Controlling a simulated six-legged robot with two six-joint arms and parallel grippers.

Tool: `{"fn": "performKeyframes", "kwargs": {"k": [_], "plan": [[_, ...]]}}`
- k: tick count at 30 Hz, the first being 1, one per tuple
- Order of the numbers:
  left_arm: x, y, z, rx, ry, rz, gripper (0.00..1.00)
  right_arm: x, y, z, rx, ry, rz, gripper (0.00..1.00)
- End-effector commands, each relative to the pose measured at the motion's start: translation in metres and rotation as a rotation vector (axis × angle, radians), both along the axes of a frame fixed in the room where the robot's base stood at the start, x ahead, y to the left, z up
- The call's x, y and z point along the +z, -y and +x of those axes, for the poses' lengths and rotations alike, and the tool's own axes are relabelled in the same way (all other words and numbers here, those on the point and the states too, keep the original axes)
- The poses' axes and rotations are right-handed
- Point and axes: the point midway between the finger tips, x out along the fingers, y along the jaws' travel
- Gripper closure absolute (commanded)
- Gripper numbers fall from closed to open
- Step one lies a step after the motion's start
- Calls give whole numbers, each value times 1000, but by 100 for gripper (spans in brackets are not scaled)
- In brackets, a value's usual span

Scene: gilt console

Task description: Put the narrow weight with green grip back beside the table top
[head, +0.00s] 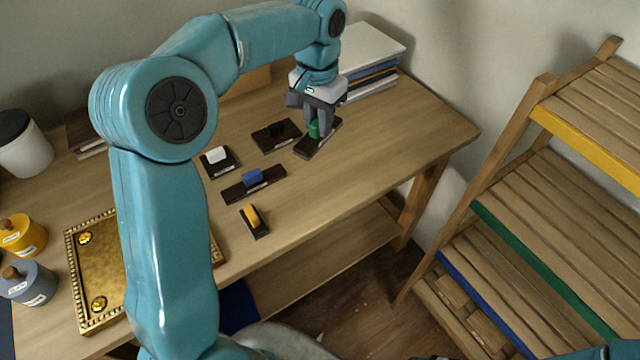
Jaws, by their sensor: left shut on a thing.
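My left gripper (318,127) is shut on the green grip of a narrow dark weight (309,149), at the back right of the wooden table top (370,160). The fingers cover much of the green grip. The weight's dark base is low over the table top; I cannot tell whether it touches the wood. My right gripper is not in view.
Dark-based weights with a black grip (276,135), a white grip (217,159), a blue grip (252,180) and a yellow grip (254,220) stand nearby. Stacked books (372,52) lie behind. A gilt tray (88,290) is at left. A slatted wooden rack (545,205) stands right.

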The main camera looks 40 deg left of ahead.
Motion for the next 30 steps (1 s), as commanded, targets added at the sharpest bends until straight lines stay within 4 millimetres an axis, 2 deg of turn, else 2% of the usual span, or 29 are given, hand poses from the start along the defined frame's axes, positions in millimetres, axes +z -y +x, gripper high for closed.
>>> {"fn": "performKeyframes", "kwargs": {"k": [1,6,12,19,25,30], "plan": [[-17,-1,-2,1,-8,-1,100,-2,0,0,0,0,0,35],[-67,-2,-3,3,-8,0,100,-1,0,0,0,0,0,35],[-118,-1,-2,2,-6,0,100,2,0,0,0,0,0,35],[-143,0,0,1,-2,1,100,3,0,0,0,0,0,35],[-174,1,0,0,-4,0,100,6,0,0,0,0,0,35],[-181,1,0,0,0,1,100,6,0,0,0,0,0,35]]}}
